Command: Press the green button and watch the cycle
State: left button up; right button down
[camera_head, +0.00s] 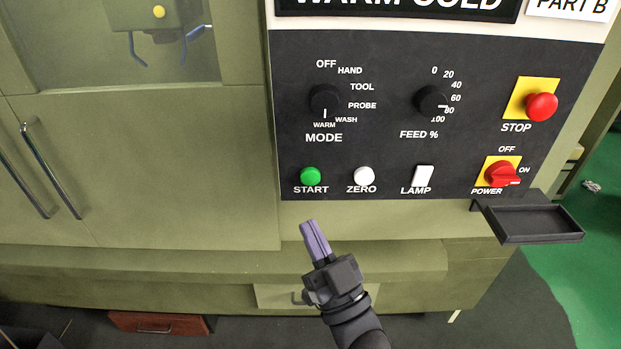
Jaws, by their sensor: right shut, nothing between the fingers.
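The green START button (310,176) sits at the lower left of the dark control panel (380,110) in the head view. My right gripper (311,224) is shut and empty, its purple fingers pointing up toward the panel. Its fingertips appear just below the START label in the picture, apart from the button. My left gripper is not in view. Behind a window (120,40) at the upper left, a grey unit with a yellow dot (159,12) and blue hooked prongs shows.
A white ZERO button (364,175) and white LAMP switch (424,176) sit right of START. MODE (325,99) and FEED (431,100) knobs are above. A red STOP button (541,106) and red POWER switch (502,174) are at right. A black tray (534,238) juts out below.

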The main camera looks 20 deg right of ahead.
jog(key=b, duration=0.3)
send_near(305, 175)
jog(key=s+a+r+x, duration=0.1)
jog(key=x, duration=0.5)
jog(key=shift+w+d+f, duration=0.1)
jog(key=shift+d+f, duration=0.05)
jog(key=shift+d, duration=0.05)
dwell(1.2)
jog(key=shift+w+d+b, duration=0.1)
jog(key=shift+w+b, duration=0.25)
jog(key=shift+w, duration=0.05)
jog(key=shift+w+d, duration=0.1)
jog(key=shift+w, duration=0.3)
dwell(0.6)
jog(key=shift+w+b, duration=0.1)
jog(key=shift+b, duration=0.25)
dwell(0.5)
